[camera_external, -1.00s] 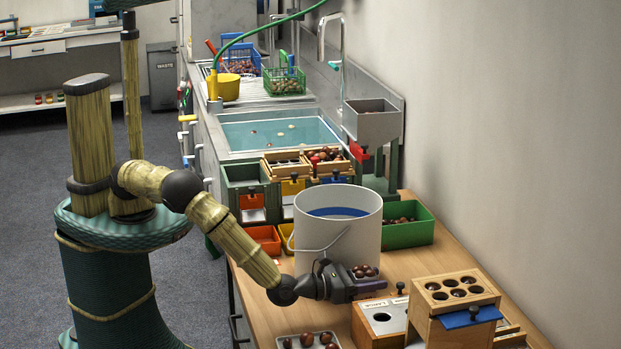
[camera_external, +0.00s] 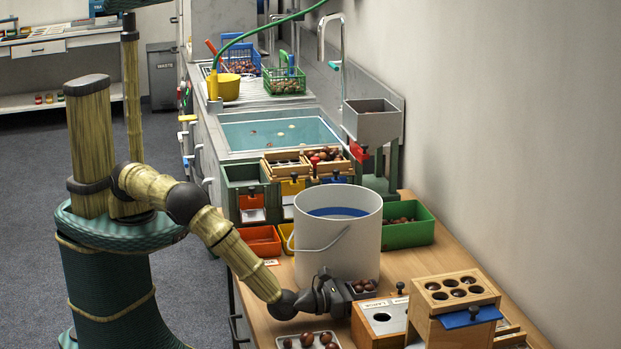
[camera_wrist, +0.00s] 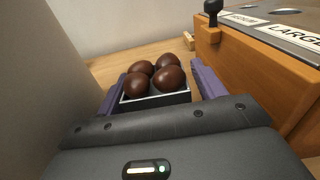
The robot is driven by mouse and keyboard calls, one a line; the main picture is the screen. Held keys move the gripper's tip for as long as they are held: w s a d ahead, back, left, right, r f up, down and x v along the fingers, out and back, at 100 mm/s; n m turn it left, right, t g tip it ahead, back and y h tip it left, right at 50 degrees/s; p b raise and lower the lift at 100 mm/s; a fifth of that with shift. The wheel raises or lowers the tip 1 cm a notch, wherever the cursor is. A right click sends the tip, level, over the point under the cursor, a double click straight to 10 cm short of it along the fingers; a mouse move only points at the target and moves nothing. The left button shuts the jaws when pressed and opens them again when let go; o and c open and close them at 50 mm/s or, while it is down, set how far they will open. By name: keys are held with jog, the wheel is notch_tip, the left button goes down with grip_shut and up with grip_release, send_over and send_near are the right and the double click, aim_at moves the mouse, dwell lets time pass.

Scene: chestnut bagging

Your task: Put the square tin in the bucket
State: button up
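The square tin (camera_wrist: 160,101) is a small dark box filled with several brown chestnuts. It also shows in the external view (camera_external: 363,294), just in front of the bucket's base. My gripper (camera_wrist: 158,88) has its purple fingers on both sides of the tin and is shut on it. The tin is about level; whether it touches the tabletop is not clear. The bucket (camera_external: 356,245) is large, pale and upright, with a wire handle and a blue band inside. It stands behind my gripper, and its pale wall (camera_wrist: 30,80) fills the left of the wrist view.
A wooden box with a labelled lid (camera_external: 385,318) stands close right of the tin, with a taller wooden stand (camera_external: 435,325) beyond. A tray of chestnuts (camera_external: 280,343) lies at the front edge. A green bin (camera_external: 405,236) stands behind the bucket, orange bin (camera_external: 262,240) to its left.

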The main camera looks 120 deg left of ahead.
jog(key=shift+r, duration=0.1)
jog(key=shift+s+d, duration=0.1)
jog(key=shift+d, duration=0.1)
jog(key=v, duration=1.1)
jog(key=shift+s+d+r, duration=0.1)
jog(key=shift+s+d, duration=0.05)
jog(key=shift+s, duration=0.1)
jog(key=shift+o, duration=0.4)
jog(key=shift+p, duration=0.3)
